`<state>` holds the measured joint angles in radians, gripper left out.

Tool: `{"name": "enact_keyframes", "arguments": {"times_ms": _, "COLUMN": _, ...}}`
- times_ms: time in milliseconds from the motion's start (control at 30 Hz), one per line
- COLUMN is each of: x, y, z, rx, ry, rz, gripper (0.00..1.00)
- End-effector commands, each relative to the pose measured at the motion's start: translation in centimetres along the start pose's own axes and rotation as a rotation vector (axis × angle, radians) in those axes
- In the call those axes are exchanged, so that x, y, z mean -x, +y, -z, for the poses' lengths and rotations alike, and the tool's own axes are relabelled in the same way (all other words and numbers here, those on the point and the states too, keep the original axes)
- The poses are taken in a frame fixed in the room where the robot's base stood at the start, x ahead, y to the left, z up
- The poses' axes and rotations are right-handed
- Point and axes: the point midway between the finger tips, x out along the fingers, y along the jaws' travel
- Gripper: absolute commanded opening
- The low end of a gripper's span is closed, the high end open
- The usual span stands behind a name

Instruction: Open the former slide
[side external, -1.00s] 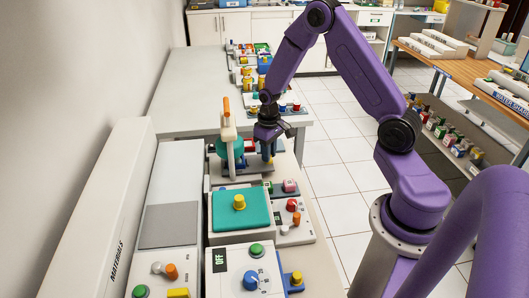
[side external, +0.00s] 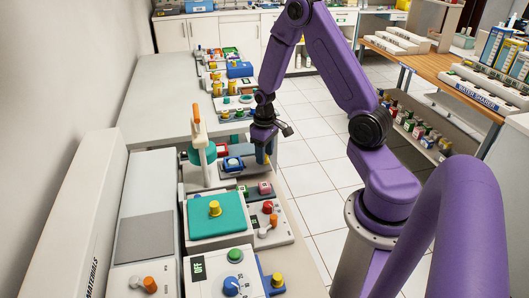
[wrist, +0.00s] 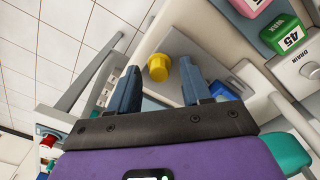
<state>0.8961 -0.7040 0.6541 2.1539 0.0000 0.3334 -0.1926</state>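A yellow knob (wrist: 159,67) stands on a grey slide plate (wrist: 185,38) in the wrist view. My gripper (wrist: 159,84) is open, with one blue finger on each side of the knob and visible gaps to it. In the side external view, my gripper (side external: 262,155) points down over the right end of the grey plate (side external: 240,171), just right of the press with the orange-tipped white handle (side external: 200,140) and green disc. The fingertips and the knob are partly hidden there.
A teal lid with a yellow knob (side external: 215,208) and a control box with a red knob (side external: 268,207) stand nearer the camera. A pink WAX block (side external: 265,188) is close to the gripper. The tiled floor to the right is clear.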

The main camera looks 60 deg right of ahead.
Motion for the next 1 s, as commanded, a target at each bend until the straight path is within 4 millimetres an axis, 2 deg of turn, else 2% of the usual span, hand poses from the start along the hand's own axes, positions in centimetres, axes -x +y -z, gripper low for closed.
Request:
{"name": "enact_keyframes", "arguments": {"times_ms": 167, "x": 0.3, "y": 0.0, "z": 0.1, "rx": 0.000, "ry": 0.002, "rz": 0.000, "gripper": 0.48}}
{"name": "enact_keyframes", "arguments": {"times_ms": 367, "x": 2.5, "y": 0.0, "z": 0.1, "rx": -0.001, "ry": 0.005, "rz": -0.001, "gripper": 0.48}}
{"name": "enact_keyframes", "arguments": {"times_ms": 1000, "x": 14.2, "y": 0.0, "z": 0.1, "rx": 0.000, "ry": 0.006, "rz": -0.001, "gripper": 0.48}}
